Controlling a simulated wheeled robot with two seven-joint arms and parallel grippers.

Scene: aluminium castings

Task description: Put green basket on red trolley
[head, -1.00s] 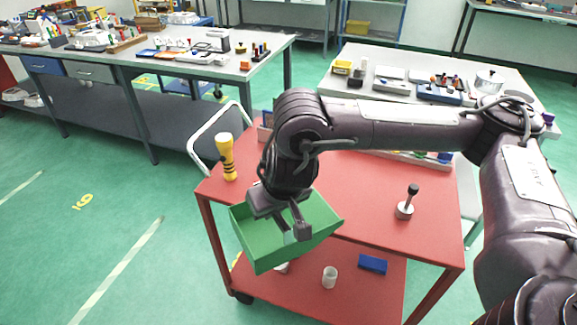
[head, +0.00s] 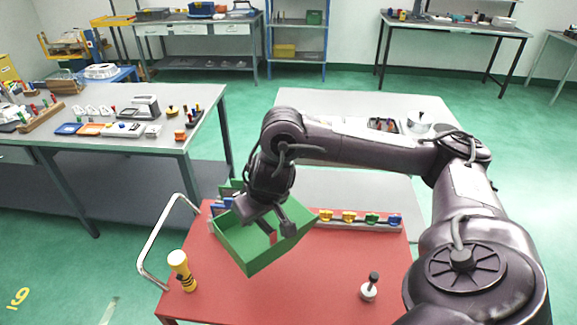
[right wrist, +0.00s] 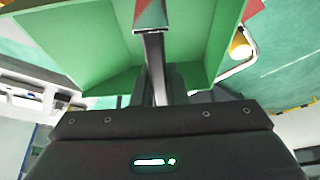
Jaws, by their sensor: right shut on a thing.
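The green basket (head: 238,245) is an open box, held tilted in the head view. It also fills much of the right wrist view (right wrist: 80,45). My right gripper (head: 279,232) is shut on the basket, its fingers reaching in at the wall; the exact contact is partly hidden. The red trolley (head: 320,275) lies below, and the basket appears in front of its top's left back part. The basket looks raised, but the gap beneath it is hidden. My left gripper is not in view.
On the trolley top stand a yellow-and-black torch (head: 181,270) at the left and a dark-knobbed metal piece (head: 369,288) at the right. A rack of coloured parts (head: 350,219) lines the back edge. A white handle (head: 160,235) rises at the left. The top's middle is clear.

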